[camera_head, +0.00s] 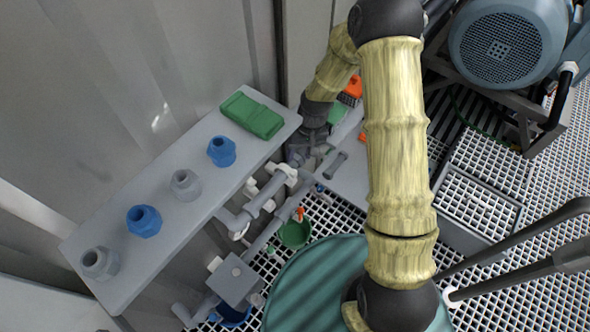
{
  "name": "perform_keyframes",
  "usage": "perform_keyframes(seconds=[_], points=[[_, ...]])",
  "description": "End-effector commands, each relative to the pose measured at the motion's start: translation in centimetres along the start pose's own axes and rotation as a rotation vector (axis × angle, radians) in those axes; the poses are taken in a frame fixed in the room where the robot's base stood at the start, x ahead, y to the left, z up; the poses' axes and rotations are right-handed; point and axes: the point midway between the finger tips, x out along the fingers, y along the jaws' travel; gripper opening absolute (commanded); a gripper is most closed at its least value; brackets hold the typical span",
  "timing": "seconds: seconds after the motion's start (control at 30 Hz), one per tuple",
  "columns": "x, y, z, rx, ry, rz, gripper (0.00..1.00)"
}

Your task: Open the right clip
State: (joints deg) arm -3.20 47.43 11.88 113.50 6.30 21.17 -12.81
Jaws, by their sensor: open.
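A grey pipe assembly (262,197) runs diagonally below the shelf, with white clip-like parts on it. One white part, probably the right clip (287,171), is at the pipe's upper right end. Another white part (251,187) is farther left along the pipe. My gripper (307,154) is at the upper right end of the pipe, close to the right white part. It is open, its dark fingers partly hidden among the grey fittings. I cannot tell whether it touches the clip, or whether the clip is open or closed.
A grey shelf (135,262) with blue and grey fittings and a green block (252,115) lies left of my gripper. A motor (505,45) stands at upper right. Metal grating covers the floor.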

Motion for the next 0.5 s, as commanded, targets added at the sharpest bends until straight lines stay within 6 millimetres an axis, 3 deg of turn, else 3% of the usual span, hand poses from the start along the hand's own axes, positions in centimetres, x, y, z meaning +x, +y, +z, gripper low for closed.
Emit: perform_keyframes(seconds=[0.3,0.5], points=[[5.9,0.0,0.1,-0.001,-0.003,0.0,0.43],[8.3,0.0,0.0,-0.001,-0.001,0.0,0.43]])
